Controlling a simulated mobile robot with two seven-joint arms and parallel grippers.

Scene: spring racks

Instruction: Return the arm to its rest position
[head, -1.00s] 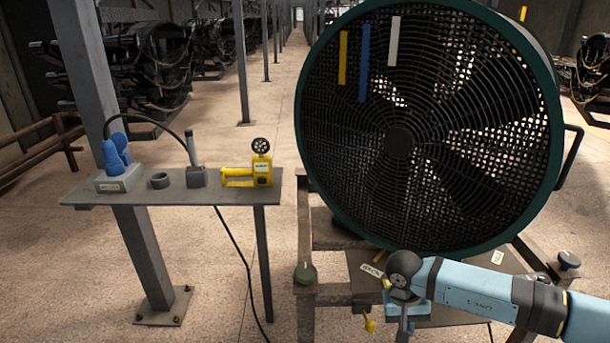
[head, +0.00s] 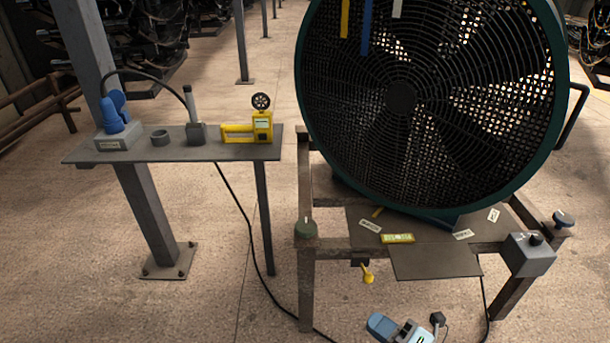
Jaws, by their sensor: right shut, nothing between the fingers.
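My right arm shows only as a short pale blue and white piece at the bottom edge, below the fan stand. My right gripper (head: 437,320) is small and dark there, shut and empty, partly cut off by the frame. It is apart from the stand and the things on it. My left gripper is not in view.
A large green-rimmed fan (head: 402,98) stands on a metal stand (head: 437,263) with a grey knob box (head: 530,254) and a hanging yellow piece (head: 367,273). A side table (head: 210,153) at left holds a yellow gauge device (head: 262,126). Floor between them is clear except a cable.

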